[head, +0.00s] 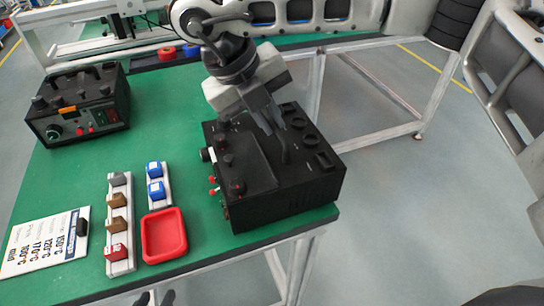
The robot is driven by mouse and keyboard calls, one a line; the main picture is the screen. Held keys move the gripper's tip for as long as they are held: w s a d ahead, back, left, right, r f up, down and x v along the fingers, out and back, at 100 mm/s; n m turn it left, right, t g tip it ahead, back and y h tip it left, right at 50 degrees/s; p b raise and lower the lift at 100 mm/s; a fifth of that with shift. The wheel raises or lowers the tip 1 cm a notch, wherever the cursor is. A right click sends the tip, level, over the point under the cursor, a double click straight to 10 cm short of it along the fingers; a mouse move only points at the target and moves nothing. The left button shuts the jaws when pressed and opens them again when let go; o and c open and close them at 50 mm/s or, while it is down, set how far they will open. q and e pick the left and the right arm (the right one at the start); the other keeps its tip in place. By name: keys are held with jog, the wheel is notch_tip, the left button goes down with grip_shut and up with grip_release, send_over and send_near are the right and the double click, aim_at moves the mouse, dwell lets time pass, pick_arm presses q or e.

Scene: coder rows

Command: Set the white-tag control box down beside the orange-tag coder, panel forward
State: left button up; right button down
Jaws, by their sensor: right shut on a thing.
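The black control box (295,195) with a small white tag (208,154) is at the right end of the green table. Its panel side with red buttons faces left in the picture. My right gripper (275,128) is shut on the handle on its top. I cannot tell whether the box rests on the table or hangs just above it. The orange-tag coder (105,113) stands at the back left, its panel toward the front; its orange tag (67,110) shows. My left gripper (154,299) shows only its dark fingertips at the bottom edge, apart and empty.
A rail with brown and red blocks (119,225), a short rail with blue blocks (156,182), a red tray (164,236) and a printed temperature card (45,243) lie at the front left. Green table (165,110) is bare between coder and box. Tape rolls (167,54) lie behind.

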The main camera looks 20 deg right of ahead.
jog(key=shift+w+r, duration=0.1)
jog(key=shift+r, duration=0.15)
